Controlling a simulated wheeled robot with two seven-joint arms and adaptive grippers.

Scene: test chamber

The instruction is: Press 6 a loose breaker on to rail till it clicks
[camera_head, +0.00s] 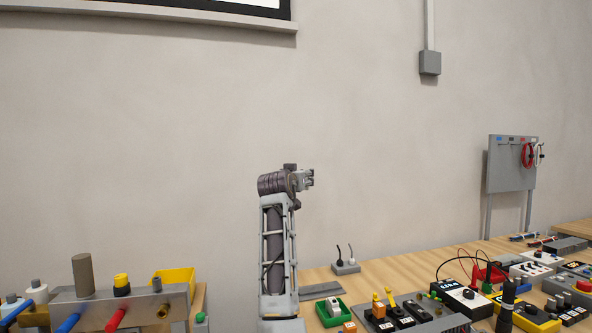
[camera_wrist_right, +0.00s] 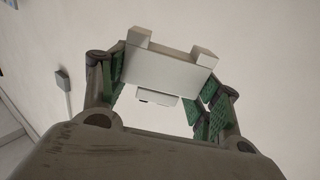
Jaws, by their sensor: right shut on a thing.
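My right gripper (camera_head: 307,179) is raised high in front of the bare wall in the head view, well above the bench. In the right wrist view the right gripper (camera_wrist_right: 166,85) is shut on a pale grey blocky breaker (camera_wrist_right: 162,70), held between its green-padded fingers. The breaker has two raised corners and a small tab below; only one side of it shows. In the head view it is too small to tell from the fingers. I cannot make out the rail for certain. My left gripper is not in view.
A green tray (camera_head: 345,319) with a pale block stands on the wooden bench (camera_head: 378,264). Beside it is a panel with yellow, orange and black parts (camera_head: 400,314). Meters and cables lie further right. A metal fixture with pegs (camera_head: 72,309) stands at left.

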